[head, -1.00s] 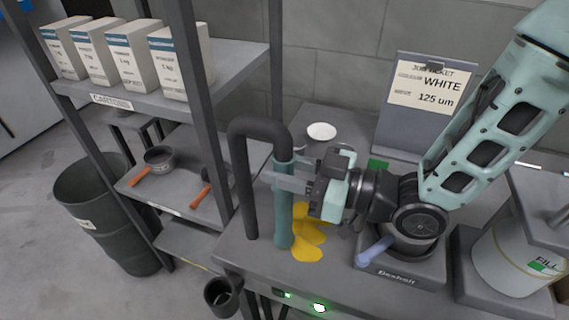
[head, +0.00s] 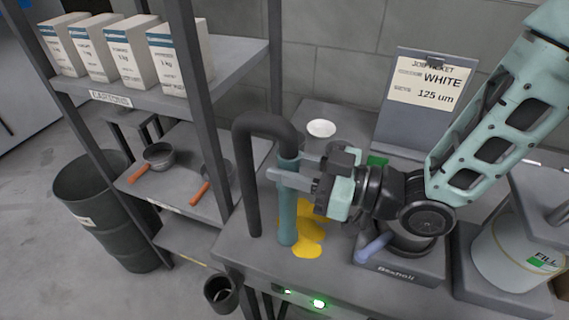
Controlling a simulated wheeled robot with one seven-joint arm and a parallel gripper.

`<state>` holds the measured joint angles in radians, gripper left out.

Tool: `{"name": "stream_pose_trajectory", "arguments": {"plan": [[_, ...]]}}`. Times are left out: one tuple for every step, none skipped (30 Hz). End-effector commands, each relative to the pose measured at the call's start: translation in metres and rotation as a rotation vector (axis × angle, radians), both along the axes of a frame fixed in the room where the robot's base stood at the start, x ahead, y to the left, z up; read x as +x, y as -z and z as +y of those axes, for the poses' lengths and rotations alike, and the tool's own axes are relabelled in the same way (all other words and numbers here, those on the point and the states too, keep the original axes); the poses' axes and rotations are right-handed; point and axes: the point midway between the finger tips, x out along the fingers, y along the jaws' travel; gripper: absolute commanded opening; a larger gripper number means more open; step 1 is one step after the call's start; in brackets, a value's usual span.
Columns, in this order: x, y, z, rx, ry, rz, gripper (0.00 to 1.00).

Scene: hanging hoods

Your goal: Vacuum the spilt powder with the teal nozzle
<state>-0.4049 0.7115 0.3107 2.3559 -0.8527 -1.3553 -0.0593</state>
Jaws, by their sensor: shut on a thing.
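The teal nozzle (head: 287,215) stands nearly upright over the bench, joined at its top to a dark curved hose (head: 245,165). My gripper (head: 285,170) is shut on the upper part of the nozzle, reaching from the right. The spilt yellow powder (head: 309,250) lies on the bench in blotches just right of the nozzle's lower end. The nozzle's tip is at the left edge of the powder; I cannot tell whether it touches the bench. My gripper and arm hide part of the powder's far side.
A small white dish (head: 321,129) stands behind my gripper. A balance-like device (head: 400,265) and a bucket marked FILL (head: 510,255) stand right. The ticket board (head: 425,100) is at the back. Left is a shelf rack (head: 175,190) with cartons and orange-handled sieves.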

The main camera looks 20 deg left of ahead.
Motion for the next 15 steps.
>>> {"name": "stream_pose_trajectory", "arguments": {"plan": [[0.000, 0.000, -0.003, 0.001, 0.002, -0.001, 0.02], [0.000, 0.000, -0.004, 0.001, 0.002, -0.001, 0.02], [0.000, 0.000, -0.007, 0.001, 0.002, -0.001, 0.02], [0.000, 0.000, -0.008, 0.000, 0.001, -0.001, 0.02], [-0.001, 0.000, -0.010, 0.000, 0.001, 0.000, 0.02], [-0.001, 0.000, -0.012, 0.000, 0.001, 0.000, 0.02], [-0.001, 0.000, -0.013, 0.000, 0.001, 0.000, 0.02], [-0.001, 0.000, -0.015, 0.000, 0.001, 0.000, 0.02], [-0.001, 0.000, -0.017, 0.000, 0.001, -0.001, 0.02], [-0.001, 0.000, -0.019, 0.000, 0.002, -0.001, 0.02], [-0.001, 0.000, -0.020, 0.000, 0.002, -0.001, 0.02], [-0.001, 0.000, -0.022, 0.000, 0.002, 0.000, 0.02], [-0.002, 0.000, -0.024, 0.000, 0.001, 0.000, 0.02], [-0.002, 0.000, -0.025, 0.000, 0.001, 0.000, 0.02], [-0.002, 0.000, -0.028, 0.000, 0.001, 0.000, 0.02]]}}
